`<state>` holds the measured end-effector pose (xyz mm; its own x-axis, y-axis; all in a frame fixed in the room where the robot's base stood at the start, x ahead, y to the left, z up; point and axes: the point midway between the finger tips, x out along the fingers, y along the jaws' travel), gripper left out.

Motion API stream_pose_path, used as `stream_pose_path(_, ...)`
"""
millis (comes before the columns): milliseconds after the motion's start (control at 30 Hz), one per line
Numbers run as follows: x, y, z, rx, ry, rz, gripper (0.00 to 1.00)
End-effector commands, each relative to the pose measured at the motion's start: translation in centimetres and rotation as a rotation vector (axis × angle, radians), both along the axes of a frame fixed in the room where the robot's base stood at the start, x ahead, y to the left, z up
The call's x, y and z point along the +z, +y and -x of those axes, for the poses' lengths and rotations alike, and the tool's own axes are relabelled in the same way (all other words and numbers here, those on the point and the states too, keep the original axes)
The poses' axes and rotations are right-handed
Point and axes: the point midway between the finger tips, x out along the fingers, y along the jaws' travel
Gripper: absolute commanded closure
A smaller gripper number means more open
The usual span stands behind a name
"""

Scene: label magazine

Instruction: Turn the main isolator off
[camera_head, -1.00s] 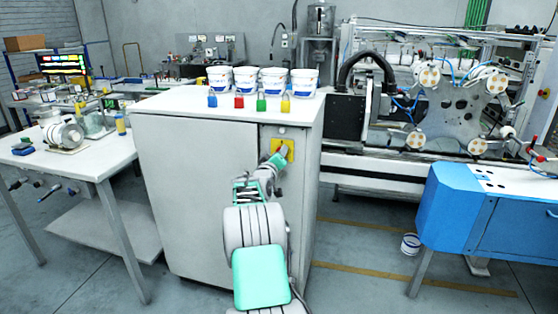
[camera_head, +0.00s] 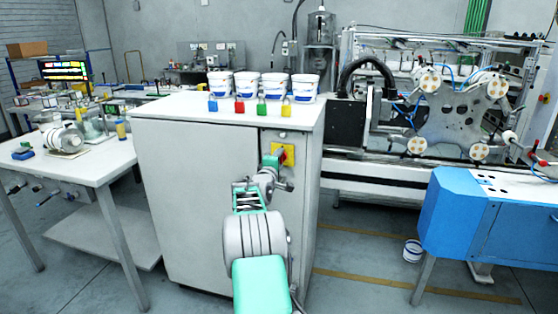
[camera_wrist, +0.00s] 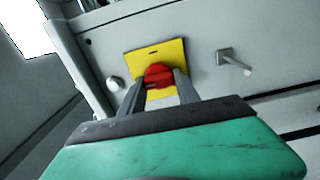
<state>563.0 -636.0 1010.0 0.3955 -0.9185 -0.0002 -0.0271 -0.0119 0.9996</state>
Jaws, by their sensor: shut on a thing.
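The main isolator is a red rotary handle (camera_wrist: 159,76) on a yellow plate (camera_wrist: 171,52), on the upper right of the grey cabinet's front. The plate also shows in the head view (camera_head: 290,153), where my arm partly covers it. My gripper (camera_wrist: 160,90) is shut on the red handle, with one grey finger on each side of it. In the wrist view the plate appears tilted. The handle's exact turn position is hard to tell behind the fingers.
Blue, red, green and yellow padlocks (camera_head: 239,105) stand along the front of the cabinet top (camera_head: 180,105), with several white tubs (camera_head: 247,84) behind. A grey lever-like handle (camera_wrist: 233,62) and a round knob (camera_wrist: 114,84) flank the plate. A blue machine (camera_head: 500,220) stands at right.

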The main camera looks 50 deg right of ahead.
Motion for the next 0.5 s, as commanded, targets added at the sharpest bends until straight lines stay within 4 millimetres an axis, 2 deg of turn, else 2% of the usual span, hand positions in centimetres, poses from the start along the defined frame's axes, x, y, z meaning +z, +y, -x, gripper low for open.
stream_pose_path(500, -0.04, 0.00, -0.01, 0.000, 0.043, 0.019, 1.00)
